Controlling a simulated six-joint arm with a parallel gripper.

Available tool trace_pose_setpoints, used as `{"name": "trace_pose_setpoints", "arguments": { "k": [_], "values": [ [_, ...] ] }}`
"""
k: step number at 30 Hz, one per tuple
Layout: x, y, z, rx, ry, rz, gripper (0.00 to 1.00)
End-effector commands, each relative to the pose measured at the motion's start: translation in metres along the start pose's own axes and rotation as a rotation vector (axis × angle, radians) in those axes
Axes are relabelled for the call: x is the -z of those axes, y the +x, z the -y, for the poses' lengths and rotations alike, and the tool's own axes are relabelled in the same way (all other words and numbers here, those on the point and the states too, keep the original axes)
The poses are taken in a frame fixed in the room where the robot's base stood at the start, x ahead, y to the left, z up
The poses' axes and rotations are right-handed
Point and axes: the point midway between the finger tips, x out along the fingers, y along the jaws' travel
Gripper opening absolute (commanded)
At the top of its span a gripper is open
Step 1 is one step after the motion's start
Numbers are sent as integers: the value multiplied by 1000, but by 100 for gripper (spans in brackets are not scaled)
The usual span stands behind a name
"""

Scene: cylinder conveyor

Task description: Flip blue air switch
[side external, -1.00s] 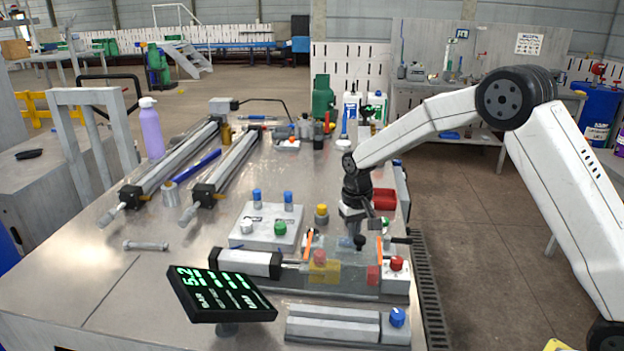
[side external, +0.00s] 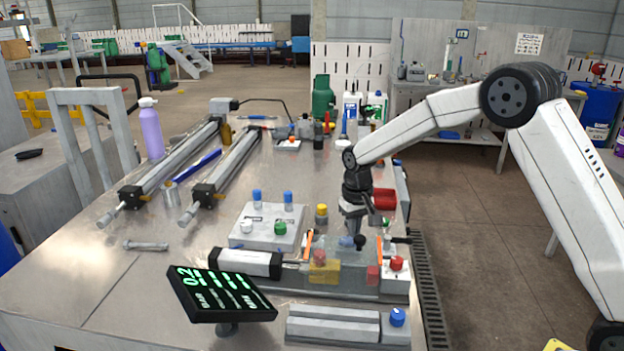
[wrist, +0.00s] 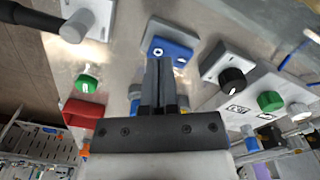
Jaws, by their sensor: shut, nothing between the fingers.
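A blue switch block with a grey base (wrist: 170,48) lies just ahead of my gripper in the wrist view. My gripper (wrist: 159,62) is shut and empty, its fingertips at or over the near edge of the blue part; contact cannot be told. In the side view my gripper (side external: 352,233) points down behind the clear-covered fixture, beside a small blue part (side external: 346,241) and a dark round knob (side external: 360,242). The fingers hide part of the blue block, so the switch's position is unclear.
A red button box (side external: 396,275) stands right of the fixture, and a block with a blue knob (side external: 397,317) is in front. A white panel (side external: 265,228) with blue posts and a green button is left. A tilted display (side external: 220,295) stands at front left.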

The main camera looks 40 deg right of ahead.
Motion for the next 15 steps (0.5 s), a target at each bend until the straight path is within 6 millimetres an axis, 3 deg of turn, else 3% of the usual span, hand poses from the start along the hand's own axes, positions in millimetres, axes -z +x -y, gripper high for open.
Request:
{"name": "trace_pose_setpoints", "arguments": {
  "k": [15],
  "values": [
    [0,-30,0,0,0,-1,0]
  ]
}}
